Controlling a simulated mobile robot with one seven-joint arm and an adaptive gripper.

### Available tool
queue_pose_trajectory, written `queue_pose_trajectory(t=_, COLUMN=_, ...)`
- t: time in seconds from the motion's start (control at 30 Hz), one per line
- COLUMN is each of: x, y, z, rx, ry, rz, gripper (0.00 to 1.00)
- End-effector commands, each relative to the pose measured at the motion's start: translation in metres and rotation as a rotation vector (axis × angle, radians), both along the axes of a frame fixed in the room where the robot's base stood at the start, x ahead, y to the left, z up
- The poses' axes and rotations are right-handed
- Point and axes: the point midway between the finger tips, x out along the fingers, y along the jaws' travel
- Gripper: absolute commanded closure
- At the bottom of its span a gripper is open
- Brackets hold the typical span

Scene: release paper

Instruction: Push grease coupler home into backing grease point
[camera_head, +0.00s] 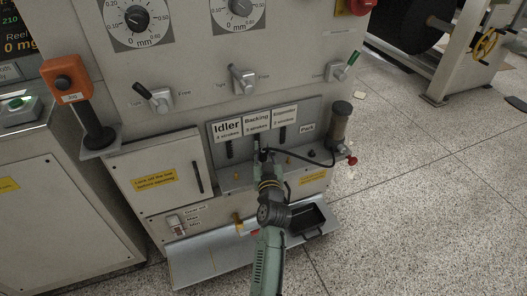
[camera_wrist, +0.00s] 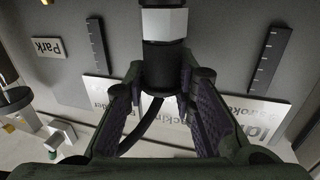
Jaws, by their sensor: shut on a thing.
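My gripper (camera_head: 266,168) reaches up to the panel's recessed board, under the label "Backing" (camera_head: 257,113). In the wrist view my gripper (camera_wrist: 165,82) has both padded fingers closed on the sides of the grease coupler (camera_wrist: 161,62), a black cylinder. A white hex-like section (camera_wrist: 164,22) lies in line beyond the coupler, with a dark piece past it at the picture's top edge. The backing grease point cannot be told apart clearly, and I cannot tell whether the coupler is fully seated. A black hose (camera_wrist: 140,126) runs from the coupler between the fingers.
Labels "Idler" (camera_head: 227,128) and "Extender" (camera_head: 284,111) flank Backing, with dark scale strips below. A "Park" label (camera_head: 307,128) is to the right. A grease cylinder (camera_head: 340,122) with a red knob stands right of the board. A black tray (camera_head: 307,219) sits below.

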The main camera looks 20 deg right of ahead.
Motion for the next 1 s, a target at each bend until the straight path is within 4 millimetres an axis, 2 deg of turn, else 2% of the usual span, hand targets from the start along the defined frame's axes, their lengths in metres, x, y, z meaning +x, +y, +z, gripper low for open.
queue_pose_trajectory(t=0.73, x=0.0, y=0.0, z=-0.018, rx=0.0, ry=-0.002, rz=0.0, gripper=1.0)
queue_pose_trajectory(t=0.77, x=0.0, y=0.0, z=-0.017, rx=0.0, ry=-0.002, rz=0.0, gripper=0.75)
queue_pose_trajectory(t=1.0, x=0.0, y=0.0, z=-0.016, rx=0.0, ry=-0.002, rz=0.0, gripper=0.59)
